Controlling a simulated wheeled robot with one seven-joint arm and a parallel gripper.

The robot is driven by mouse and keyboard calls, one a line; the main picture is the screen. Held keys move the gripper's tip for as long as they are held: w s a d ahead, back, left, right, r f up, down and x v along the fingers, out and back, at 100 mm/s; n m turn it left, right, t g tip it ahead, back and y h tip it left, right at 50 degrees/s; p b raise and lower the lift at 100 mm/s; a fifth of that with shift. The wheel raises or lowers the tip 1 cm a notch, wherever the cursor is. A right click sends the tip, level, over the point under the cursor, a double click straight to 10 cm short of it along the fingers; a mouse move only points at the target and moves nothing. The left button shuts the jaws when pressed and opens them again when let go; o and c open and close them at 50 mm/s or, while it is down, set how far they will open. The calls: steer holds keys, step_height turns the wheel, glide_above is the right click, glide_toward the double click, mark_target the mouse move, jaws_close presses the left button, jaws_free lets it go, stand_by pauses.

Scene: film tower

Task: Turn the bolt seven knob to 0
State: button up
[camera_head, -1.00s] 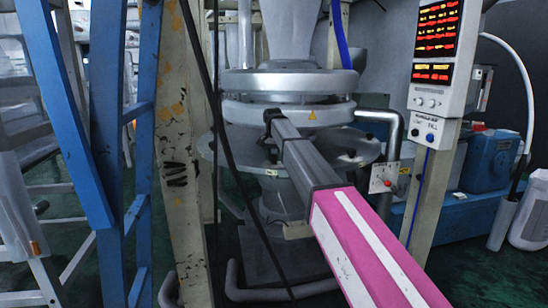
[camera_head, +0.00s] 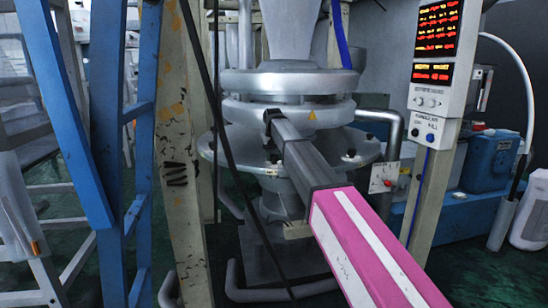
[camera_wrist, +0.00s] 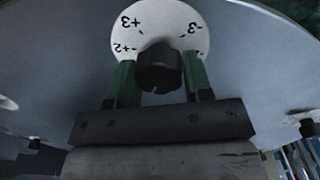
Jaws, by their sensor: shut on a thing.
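In the wrist view a black bolt knob (camera_wrist: 159,68) stands in front of a white round dial (camera_wrist: 158,18). The dial shows upside-down figures, with +3 and +2 on the left and -3 on the right. Its lower part is hidden behind the knob and my gripper, and I see no 0. A small pale mark shows on the knob's lower edge. My gripper (camera_wrist: 158,78) has its green fingers on both sides of the knob, shut on it. In the head view my arm reaches to the metal ring (camera_head: 235,112); the knob is hidden there.
A wide metal disc (camera_head: 362,150) lies below the ring, and other bolts (camera_wrist: 309,127) stand along its rim in the wrist view. A red-lit display panel (camera_head: 437,55) stands at right. A worn beige post (camera_head: 182,150) and a blue ladder (camera_head: 120,150) stand at left.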

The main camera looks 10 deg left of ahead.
mark_target(273, 155)
steer(key=shift+n, duration=1.7)
steer(key=o, duration=0.9)
steer(key=shift+r, duration=0.1)
steer(key=r, duration=1)
steer(key=shift+s+a+r, duration=0.1)
steer(key=shift+a+r, duration=0.1)
steer(key=shift+r, duration=0.1)
